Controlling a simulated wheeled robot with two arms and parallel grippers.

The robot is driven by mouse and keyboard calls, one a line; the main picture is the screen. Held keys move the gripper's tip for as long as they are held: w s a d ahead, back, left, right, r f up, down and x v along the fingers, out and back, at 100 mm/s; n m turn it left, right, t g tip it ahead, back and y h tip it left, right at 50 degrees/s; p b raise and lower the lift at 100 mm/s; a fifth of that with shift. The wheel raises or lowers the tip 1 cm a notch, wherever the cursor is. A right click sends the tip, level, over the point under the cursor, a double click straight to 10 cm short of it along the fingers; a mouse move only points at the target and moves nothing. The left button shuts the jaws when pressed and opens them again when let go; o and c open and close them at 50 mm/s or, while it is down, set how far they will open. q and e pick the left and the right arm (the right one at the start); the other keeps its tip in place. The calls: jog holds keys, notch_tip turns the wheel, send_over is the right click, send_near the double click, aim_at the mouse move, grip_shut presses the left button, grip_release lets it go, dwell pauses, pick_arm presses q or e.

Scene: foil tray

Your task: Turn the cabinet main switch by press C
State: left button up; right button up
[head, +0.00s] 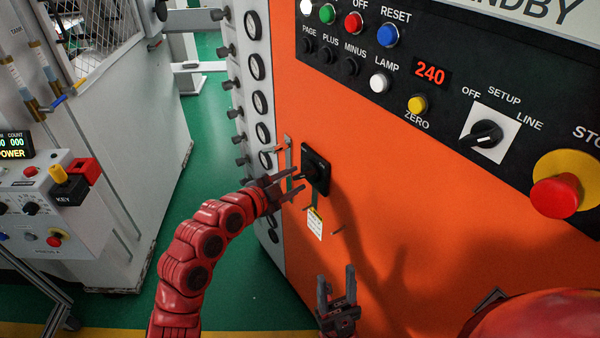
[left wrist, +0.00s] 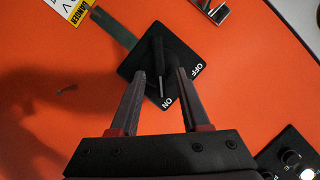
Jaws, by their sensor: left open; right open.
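The main switch (head: 315,170) is a black square plate with a black handle on the orange cabinet (head: 400,190). In the left wrist view the switch plate (left wrist: 182,62) carries the words OFF and ON, and its handle (left wrist: 158,65) points toward ON. My left gripper (head: 286,185) is open at the switch, and in the left wrist view its fingers (left wrist: 160,82) stand on either side of the handle's end. I cannot tell whether they touch it. My right gripper (head: 337,283) is open and empty, low in front of the cabinet.
A black panel (head: 450,62) above has buttons, a selector (head: 486,134) and a red emergency stop (head: 555,197). Gauges (head: 257,67) line the cabinet's left side. A grey machine (head: 90,150) stands left across green floor.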

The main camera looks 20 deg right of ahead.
aim_at(300, 177)
pick_arm(q)
jog(key=shift+x, duration=1.55)
grip_shut()
